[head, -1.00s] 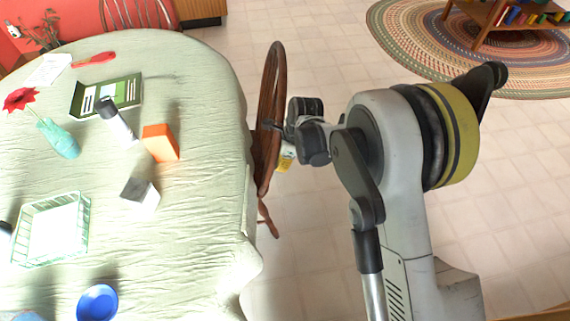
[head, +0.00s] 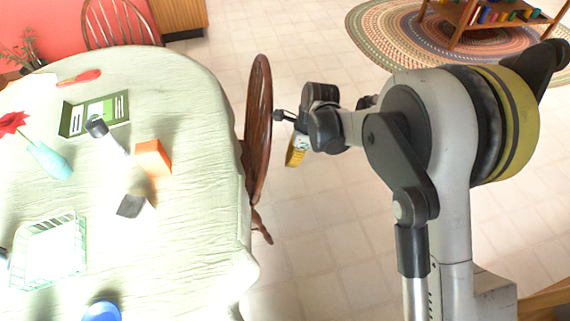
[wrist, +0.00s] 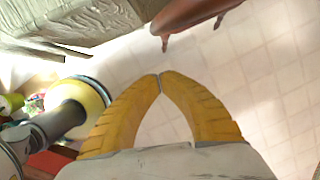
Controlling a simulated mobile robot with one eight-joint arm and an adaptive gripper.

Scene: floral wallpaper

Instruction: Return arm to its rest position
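My gripper (head: 293,160) hangs at the end of my bent arm, over the bare floor just right of the dark wooden chair (head: 258,130). In the wrist view, its two yellow fingers (wrist: 160,78) meet at the tips. Nothing shows between them. My arm's elbow, with a yellow band, stands at the right of the head view. My gripper is clear of the table (head: 205,230) with the pale cloth.
The table holds an orange box (head: 152,158), a green book (head: 72,121), a white basket (head: 22,268), a blue bowl (head: 101,312) and a teal vase (head: 50,160). A wooden shelf (head: 480,22) stands on a braided rug (head: 385,35). Open tiled floor lies between.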

